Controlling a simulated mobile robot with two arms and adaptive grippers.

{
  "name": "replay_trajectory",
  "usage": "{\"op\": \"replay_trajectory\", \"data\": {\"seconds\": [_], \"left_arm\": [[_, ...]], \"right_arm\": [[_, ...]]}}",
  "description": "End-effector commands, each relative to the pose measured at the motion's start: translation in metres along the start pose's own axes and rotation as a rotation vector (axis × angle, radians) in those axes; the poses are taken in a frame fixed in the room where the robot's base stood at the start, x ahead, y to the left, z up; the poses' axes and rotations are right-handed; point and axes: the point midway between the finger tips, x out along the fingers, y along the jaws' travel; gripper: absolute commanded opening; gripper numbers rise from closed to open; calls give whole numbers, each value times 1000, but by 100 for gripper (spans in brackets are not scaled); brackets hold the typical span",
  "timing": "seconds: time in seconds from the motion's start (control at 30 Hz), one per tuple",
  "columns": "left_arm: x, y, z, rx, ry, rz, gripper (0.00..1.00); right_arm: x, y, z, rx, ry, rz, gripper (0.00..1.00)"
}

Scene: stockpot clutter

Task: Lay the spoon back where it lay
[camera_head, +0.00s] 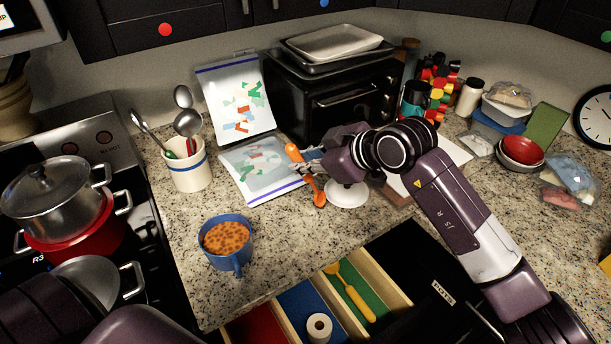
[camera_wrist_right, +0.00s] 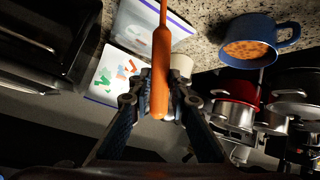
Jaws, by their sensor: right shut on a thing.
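An orange spoon (camera_head: 318,190) is held by my right gripper (camera_head: 309,165) above the counter, left of a white round dish (camera_head: 347,194). In the right wrist view the thick orange handle of the spoon (camera_wrist_right: 161,60) lies between the two fingers of my right gripper (camera_wrist_right: 160,106) and runs out past the top edge, so its far end is out of that picture. The gripper is shut on this handle. I cannot tell whether the spoon touches the counter or the dish. My left gripper is not in view.
A blue mug (camera_head: 228,250) of brown food stands front left on the counter. An open drawer (camera_head: 400,296) holds a yellow utensil (camera_head: 349,292). A black toaster oven (camera_head: 335,95) stands behind.

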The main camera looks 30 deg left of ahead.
Motion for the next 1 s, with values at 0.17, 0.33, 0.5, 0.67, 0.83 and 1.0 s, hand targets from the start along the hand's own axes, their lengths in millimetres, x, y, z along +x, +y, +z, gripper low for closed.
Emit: {"op": "replay_trajectory", "data": {"seconds": [0.17,0.33,0.5,0.67,0.83,1.0], "left_arm": [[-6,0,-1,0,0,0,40],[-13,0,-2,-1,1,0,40],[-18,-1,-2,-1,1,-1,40],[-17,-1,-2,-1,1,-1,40],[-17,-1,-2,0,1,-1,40],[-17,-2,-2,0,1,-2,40]], "right_arm": [[11,-4,14,0,0,2,0],[23,-10,30,3,-3,-1,0],[36,-16,45,1,-1,0,0],[38,-17,47,-1,0,1,0],[39,-17,48,0,0,1,0],[40,-17,48,-1,0,1,29]]}}
